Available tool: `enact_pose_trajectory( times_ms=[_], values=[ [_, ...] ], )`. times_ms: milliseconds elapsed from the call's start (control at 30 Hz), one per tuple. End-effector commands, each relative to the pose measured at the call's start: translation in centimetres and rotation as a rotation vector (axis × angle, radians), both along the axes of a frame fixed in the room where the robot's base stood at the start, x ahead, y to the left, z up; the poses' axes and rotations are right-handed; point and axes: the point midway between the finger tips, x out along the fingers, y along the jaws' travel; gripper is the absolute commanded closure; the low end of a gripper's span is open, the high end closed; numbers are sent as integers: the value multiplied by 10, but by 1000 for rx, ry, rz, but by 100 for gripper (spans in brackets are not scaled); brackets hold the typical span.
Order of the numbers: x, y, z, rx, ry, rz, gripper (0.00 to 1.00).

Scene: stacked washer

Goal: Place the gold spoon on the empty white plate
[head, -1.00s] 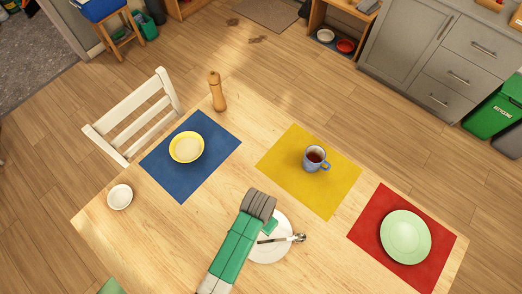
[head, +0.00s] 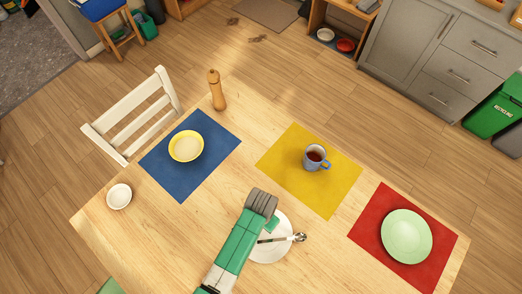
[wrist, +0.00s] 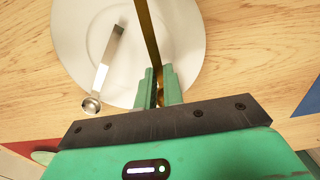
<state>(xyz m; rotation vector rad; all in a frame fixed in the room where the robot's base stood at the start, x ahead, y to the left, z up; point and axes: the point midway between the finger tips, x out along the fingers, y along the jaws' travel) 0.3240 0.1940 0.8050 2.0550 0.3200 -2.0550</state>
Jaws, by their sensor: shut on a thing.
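The white plate (head: 262,256) lies on the bare wood at the table's near middle. It also shows in the wrist view (wrist: 75,35). A silver spoon (wrist: 103,70) lies on it, its handle across the plate and its small round bowl at the rim; in the head view the spoon (head: 298,237) points right. My gripper (wrist: 158,88) is over the plate, shut on the gold spoon (wrist: 150,40), whose narrow gold length runs up the wrist view past the fingers. The rest of the gold spoon is hidden. I cannot tell whether it touches the plate.
A blue mat (head: 175,178) with a yellow bowl (head: 186,146), a yellow mat (head: 285,172) with a mug (head: 314,156), and a red mat (head: 370,240) with a green plate (head: 406,236) surround the spot. A small white bowl (head: 119,196) stands left.

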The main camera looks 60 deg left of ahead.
Motion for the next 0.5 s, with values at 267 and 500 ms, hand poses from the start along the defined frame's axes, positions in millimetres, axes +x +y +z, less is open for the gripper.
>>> enact_pose_trajectory(
  times_ms=[267, 500],
  values=[
    [0, 0, -1, 0, 0, 0, 69],
    [0, 0, 8, 0, 0, 1, 69]
  ],
)
